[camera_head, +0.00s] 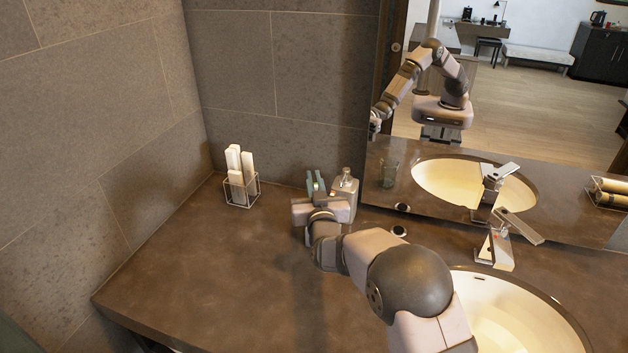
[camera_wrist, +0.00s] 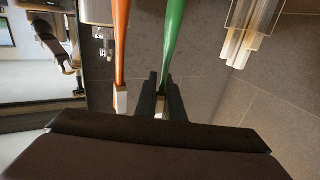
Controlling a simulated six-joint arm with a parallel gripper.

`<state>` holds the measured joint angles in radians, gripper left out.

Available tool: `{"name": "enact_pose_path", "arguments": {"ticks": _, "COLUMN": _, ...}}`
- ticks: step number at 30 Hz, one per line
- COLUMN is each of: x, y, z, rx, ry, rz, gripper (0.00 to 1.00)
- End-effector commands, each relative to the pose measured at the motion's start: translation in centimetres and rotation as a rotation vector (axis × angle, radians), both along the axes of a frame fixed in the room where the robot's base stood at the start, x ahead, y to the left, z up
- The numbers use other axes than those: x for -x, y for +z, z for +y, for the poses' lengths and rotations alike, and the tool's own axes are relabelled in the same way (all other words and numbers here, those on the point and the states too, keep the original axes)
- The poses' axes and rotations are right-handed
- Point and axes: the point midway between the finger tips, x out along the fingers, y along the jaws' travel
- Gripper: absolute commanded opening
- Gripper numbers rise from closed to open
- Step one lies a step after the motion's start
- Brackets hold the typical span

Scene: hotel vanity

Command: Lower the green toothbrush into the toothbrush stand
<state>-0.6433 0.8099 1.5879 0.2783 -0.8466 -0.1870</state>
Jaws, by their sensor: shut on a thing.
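My gripper (camera_head: 315,184) reaches over the back of the counter, just left of the soap dispenser. In the wrist view its dark fingers (camera_wrist: 160,100) are shut on the green toothbrush (camera_wrist: 173,40), close to its head end. The toothbrush handle runs out of the top of that view, so its lower end is hidden. An orange toothbrush (camera_wrist: 121,45) is beside it on the left, roughly parallel and apart from it. I cannot make out the toothbrush stand in either view, and neither toothbrush shows clearly in the head view.
The soap dispenser (camera_head: 345,190) stands close on the right. A wire rack (camera_head: 241,191) with white rolls stands left, near the corner. A mirror (camera_head: 500,190) backs the sink (camera_head: 515,315) and tap (camera_head: 497,250). The counter's left front (camera_head: 220,285) is clear.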

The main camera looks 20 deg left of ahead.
Motion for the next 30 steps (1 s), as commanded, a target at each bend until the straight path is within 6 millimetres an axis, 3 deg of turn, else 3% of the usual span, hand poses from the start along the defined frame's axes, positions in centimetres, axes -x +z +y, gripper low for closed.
{"name": "enact_pose_path", "arguments": {"ticks": 13, "x": 0.0, "y": -0.28, "z": 0.0, "rx": 0.0, "ry": 0.0, "rz": 0.0, "gripper": 0.0}}
{"name": "enact_pose_path", "arguments": {"ticks": 14, "x": 0.0, "y": -0.29, "z": 0.0, "rx": 0.0, "ry": 0.0, "rz": 0.0, "gripper": 0.13}}
{"name": "enact_pose_path", "arguments": {"ticks": 16, "x": 0.0, "y": -0.29, "z": 0.0, "rx": 0.0, "ry": 0.0, "rz": 0.0, "gripper": 0.3}}
{"name": "enact_pose_path", "arguments": {"ticks": 30, "x": 0.47, "y": -0.29, "z": -0.2, "rx": 0.0, "ry": 0.0, "rz": -0.001, "gripper": 0.3}}
